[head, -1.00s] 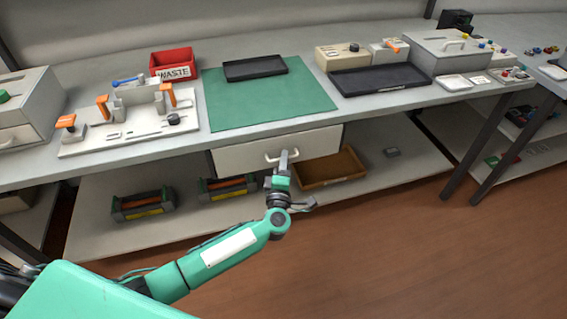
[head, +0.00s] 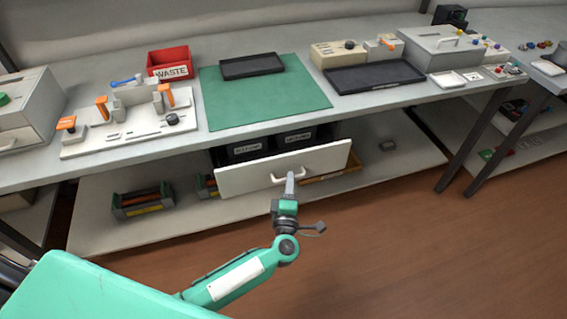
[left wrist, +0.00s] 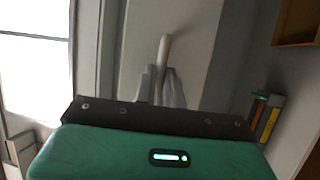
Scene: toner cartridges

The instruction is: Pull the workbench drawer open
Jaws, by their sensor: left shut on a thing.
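The white workbench drawer (head: 240,180) stands pulled out from under the bench top in the head view. Two dark bins (head: 294,137) with white labels show inside it behind the front panel. My left gripper (head: 289,181) is shut on the drawer's pale handle (head: 306,172). In the left wrist view my left gripper's fingers (left wrist: 161,86) close around the handle (left wrist: 165,48), against the drawer front (left wrist: 200,40). My right gripper is not in view.
The bench top holds a green mat (head: 225,103), a red waste bin (head: 170,63), a fixture (head: 130,132) and black trays (head: 375,76). A lower shelf (head: 100,232) carries a tool caddy (head: 143,201) and a brown tray (head: 345,167). Open floor lies in front.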

